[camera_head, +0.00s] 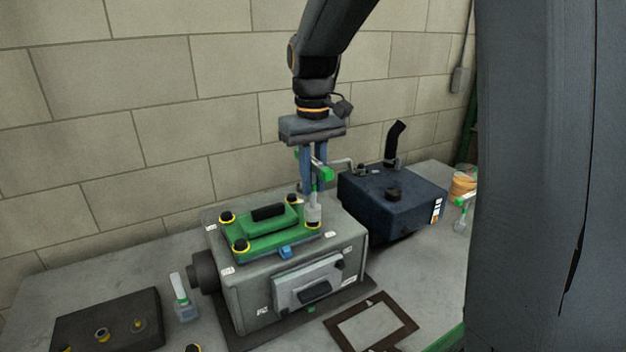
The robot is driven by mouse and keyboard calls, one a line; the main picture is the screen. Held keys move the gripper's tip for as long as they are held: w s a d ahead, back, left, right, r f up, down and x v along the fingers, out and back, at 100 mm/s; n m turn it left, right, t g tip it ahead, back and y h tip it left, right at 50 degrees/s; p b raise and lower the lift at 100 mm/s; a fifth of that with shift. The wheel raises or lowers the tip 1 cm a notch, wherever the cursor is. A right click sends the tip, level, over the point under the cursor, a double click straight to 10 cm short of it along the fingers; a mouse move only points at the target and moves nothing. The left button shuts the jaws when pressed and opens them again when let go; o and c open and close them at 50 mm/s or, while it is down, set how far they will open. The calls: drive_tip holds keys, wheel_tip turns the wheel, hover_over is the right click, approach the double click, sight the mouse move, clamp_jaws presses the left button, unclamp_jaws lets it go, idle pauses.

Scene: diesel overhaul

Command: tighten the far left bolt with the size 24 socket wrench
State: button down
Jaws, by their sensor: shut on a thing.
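My gripper (313,180) points down above the right end of the engine block (262,285) and is shut on a socket wrench (314,200) with green handle ends. The wrench is upright, with its pale socket low over the near right corner of the green cover (258,238). The socket hides that corner, so I cannot tell whether it sits on a bolt. Dark bolts with yellow rings show at the cover's far left (227,218), near left (240,246) and far right (292,199) corners. The size marking is not readable.
Similar green-and-grey tools stand left of the block (182,298) and at the far right (463,214). A dark blue tank (395,205) with a black pipe stands behind right. A brown frame (335,336) lies in front. A dark plate (80,318) lies left. A brick wall closes the back.

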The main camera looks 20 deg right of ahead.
drive_tip(key=shift+f+b, duration=0.3)
drive_tip(key=shift+f, duration=0.5)
drive_tip(key=shift+r+m+p, duration=0.1)
drive_tip(key=shift+m+p, duration=0.3)
drive_tip(key=shift+m, duration=0.4)
drive_tip(key=m, duration=1)
drive_tip(key=shift+w+m, duration=0.1)
drive_tip(key=shift+m, duration=0.3)
drive_tip(key=m, duration=0.3)
drive_tip(key=shift+m, duration=0.3)
drive_tip(key=m, duration=0.3)
drive_tip(key=shift+m, duration=0.3)
drive_tip(key=m, duration=0.4)
drive_tip(key=shift+m, duration=0.3)
drive_tip(key=m, duration=0.9)
drive_tip(key=shift+f, duration=0.2)
